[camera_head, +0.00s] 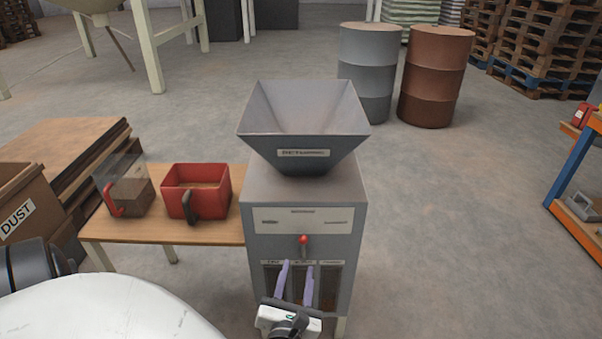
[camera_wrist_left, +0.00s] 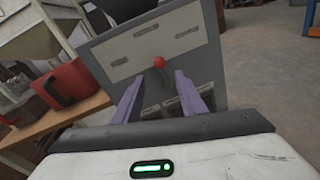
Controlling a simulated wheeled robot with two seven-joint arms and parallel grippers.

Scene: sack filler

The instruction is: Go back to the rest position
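My left gripper (camera_head: 297,266) is in front of the lower front of the grey sack filler (camera_head: 305,200). Its two purple fingers stand apart with nothing between them. The red-knobbed lever (camera_head: 303,239) is just above the fingertips in the head view. In the left wrist view the red knob (camera_wrist_left: 159,62) shows beyond the open fingers (camera_wrist_left: 160,77), apart from them. The fingers partly cover the labelled openings low on the machine's front. My right gripper is in neither view.
A wooden table (camera_head: 160,229) left of the machine holds a red scoop bin (camera_head: 196,190) and a clear scoop with a red handle (camera_head: 113,200). A box marked DUST (camera_head: 18,218) stands at far left. Drums (camera_head: 433,80) stand behind. Floor at right is clear up to an orange-and-blue rack (camera_head: 572,165).

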